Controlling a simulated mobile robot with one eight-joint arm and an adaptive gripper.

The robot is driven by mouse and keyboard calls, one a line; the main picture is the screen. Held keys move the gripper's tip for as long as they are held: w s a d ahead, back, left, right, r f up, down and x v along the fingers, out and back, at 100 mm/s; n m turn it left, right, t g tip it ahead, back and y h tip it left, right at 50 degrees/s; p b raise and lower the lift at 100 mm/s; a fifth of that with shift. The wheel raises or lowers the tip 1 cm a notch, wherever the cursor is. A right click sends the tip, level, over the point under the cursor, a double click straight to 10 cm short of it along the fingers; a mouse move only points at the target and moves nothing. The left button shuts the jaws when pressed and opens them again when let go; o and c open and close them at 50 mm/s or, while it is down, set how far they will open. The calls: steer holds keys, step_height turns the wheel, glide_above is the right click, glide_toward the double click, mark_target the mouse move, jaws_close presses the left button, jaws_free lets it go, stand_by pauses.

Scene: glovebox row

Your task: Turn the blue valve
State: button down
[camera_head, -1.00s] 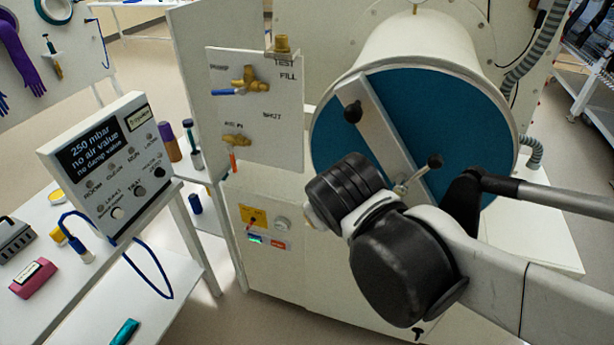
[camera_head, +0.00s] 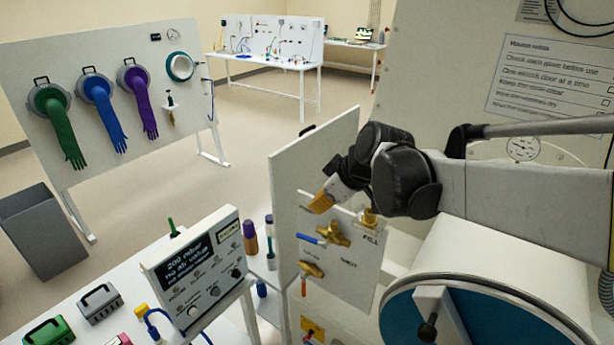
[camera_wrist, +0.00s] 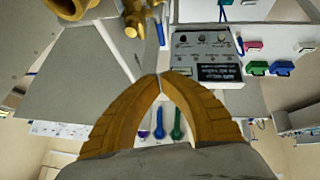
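The blue valve is a brass valve body (camera_head: 333,233) with a blue lever (camera_head: 311,239) pointing left. It sits on the upper part of a white panel. My gripper (camera_head: 319,205) is just above it in the head view, with its yellow fingers pointing down and left. In the wrist view the gripper (camera_wrist: 159,76) has its two fingertips together, with nothing seen between them. Brass fittings (camera_wrist: 136,17) and the blue lever (camera_wrist: 161,31) show at the top of the wrist view, apart from the fingertips.
A second brass valve with an orange lever (camera_head: 311,270) is below on the same panel. A control box (camera_head: 199,262) stands left on a table. A tall white partition (camera_head: 299,190) is beside the panel. The round blue door (camera_head: 470,315) is at lower right.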

glide_above(304, 236)
steer(key=f, duration=0.8)
steer(key=shift+a+f, duration=0.2)
steer(key=shift+a, duration=0.15)
steer(key=shift+d+f, duration=0.2)
steer(key=shift+f, duration=0.4)
steer(key=shift+d+f, duration=0.2)
steer(key=shift+f, duration=0.35)
steer(key=shift+d+f, duration=0.15)
steer(key=shift+f, duration=0.4)
